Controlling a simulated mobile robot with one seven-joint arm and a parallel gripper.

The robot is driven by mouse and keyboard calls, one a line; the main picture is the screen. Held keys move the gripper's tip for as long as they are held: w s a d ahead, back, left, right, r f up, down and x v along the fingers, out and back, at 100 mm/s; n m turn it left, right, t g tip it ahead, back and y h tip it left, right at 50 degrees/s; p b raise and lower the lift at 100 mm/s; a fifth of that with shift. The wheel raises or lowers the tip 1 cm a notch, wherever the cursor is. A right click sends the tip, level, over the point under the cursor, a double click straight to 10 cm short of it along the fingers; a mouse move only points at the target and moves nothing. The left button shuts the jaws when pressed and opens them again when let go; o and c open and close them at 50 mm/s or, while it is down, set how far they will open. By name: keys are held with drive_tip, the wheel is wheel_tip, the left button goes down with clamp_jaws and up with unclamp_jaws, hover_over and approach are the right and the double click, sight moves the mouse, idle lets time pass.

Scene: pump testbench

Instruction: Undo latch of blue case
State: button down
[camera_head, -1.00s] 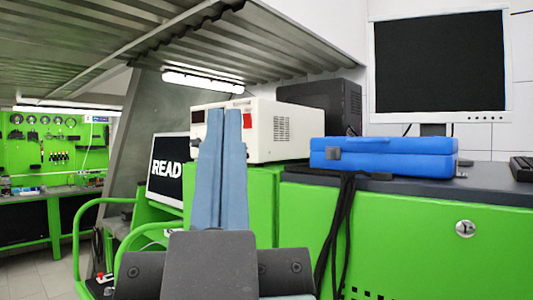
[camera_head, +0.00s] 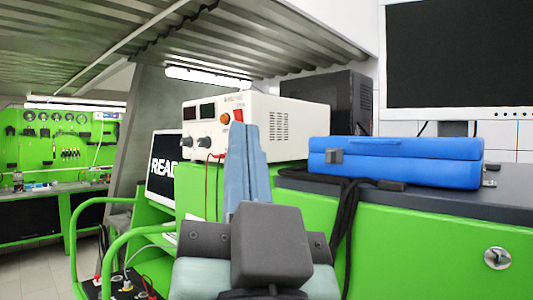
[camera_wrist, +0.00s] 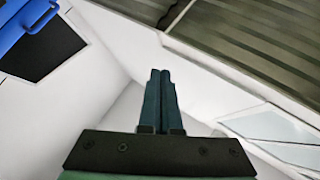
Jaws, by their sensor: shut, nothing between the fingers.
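The blue case (camera_head: 415,165) lies flat and closed on the dark bench top, right of my gripper in the head view. A grey latch (camera_head: 334,156) sits on its front left side. A blue corner, likely the case (camera_wrist: 15,25), shows at the wrist view's upper left.
A white power supply (camera_head: 280,128) and a black box (camera_head: 340,100) stand behind and left of the case. A monitor (camera_head: 455,60) stands behind it. Black cables (camera_head: 345,215) hang over the bench edge. The green cabinet front (camera_head: 420,245) is below.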

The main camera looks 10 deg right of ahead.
drive_tip(key=w+d+f+m+g+p, duration=0.1)
drive_tip(key=d+m+g, duration=0.3)
drive_tip(key=d+m, duration=0.4)
drive_tip(key=w+d+f+m+g+h+p, duration=0.1)
drive_tip(key=w+d+m+g+p, duration=0.2)
drive_tip(key=d+m, duration=0.5)
drive_tip(key=shift+w+d+f+g, duration=0.2)
drive_tip(key=shift+d+g, duration=0.3)
drive_tip(key=shift+d, duration=0.6)
drive_tip(key=shift+w, duration=0.15)
drive_tip(key=p, duration=0.4)
approach(337, 156)
drive_tip(key=w+d, duration=0.1)
drive_tip(key=d, duration=0.2)
drive_tip(key=shift+w+r, duration=0.1)
drive_tip(key=shift+w, duration=0.3)
drive_tip(key=w+a+p, duration=0.1)
drive_tip(key=w, duration=0.2)
drive_tip(key=shift+a+p, duration=0.35)
drive_tip(key=shift+a, duration=0.05)
drive_tip(key=shift+w+a, duration=0.35)
drive_tip(key=shift+w, duration=0.15)
